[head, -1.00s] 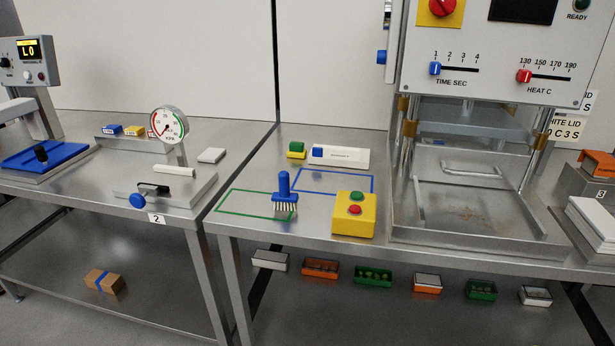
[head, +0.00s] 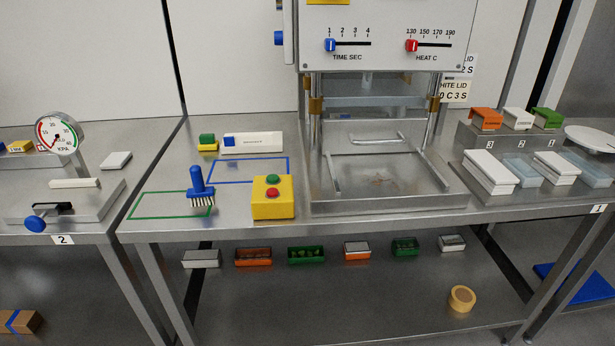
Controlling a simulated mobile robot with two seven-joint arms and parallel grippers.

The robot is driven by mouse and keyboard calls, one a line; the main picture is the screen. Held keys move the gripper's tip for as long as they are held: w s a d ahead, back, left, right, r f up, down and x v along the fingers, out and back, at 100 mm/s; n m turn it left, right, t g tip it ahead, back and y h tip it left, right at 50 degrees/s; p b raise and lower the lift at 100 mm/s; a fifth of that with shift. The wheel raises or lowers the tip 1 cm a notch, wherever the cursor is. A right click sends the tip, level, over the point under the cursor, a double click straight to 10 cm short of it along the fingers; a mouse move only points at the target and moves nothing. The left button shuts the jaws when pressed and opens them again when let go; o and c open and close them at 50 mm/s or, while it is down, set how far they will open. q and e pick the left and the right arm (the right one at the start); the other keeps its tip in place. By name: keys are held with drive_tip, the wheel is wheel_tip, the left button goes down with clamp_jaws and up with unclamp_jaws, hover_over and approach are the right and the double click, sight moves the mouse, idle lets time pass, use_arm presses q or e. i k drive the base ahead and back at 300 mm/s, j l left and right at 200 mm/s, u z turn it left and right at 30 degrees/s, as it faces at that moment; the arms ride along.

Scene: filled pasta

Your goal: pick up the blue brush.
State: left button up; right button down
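The blue brush (head: 198,183) stands on the steel table (head: 235,219) with its handle up and its pale bristles down. It is at the right end of a green outlined rectangle (head: 150,205), near the table's front edge. A blue outlined rectangle (head: 245,170) lies just behind and to the right of it. Neither of my grippers shows in the head view.
A yellow button box (head: 272,198) stands close right of the brush. Behind are a green-and-yellow block (head: 207,142) and a white box (head: 252,142). The heat press (head: 385,35) stands to the right. A gauge fixture (head: 60,135) is on the left table.

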sight(201, 193)
drive_tip(key=i+j+z, duration=0.45)
drive_tip(key=j, duration=0.15)
drive_tip(key=i+j+z, duration=0.2)
drive_tip(key=j, duration=0.15)
drive_tip(key=i+j+z, duration=0.1)
drive_tip(key=j+z, duration=0.15)
drive_tip(key=k, duration=0.55)
drive_tip(key=i+j+z, duration=0.1)
drive_tip(key=i+j, duration=0.3)
drive_tip(key=i+l, duration=0.1)
drive_tip(key=i, duration=0.1)
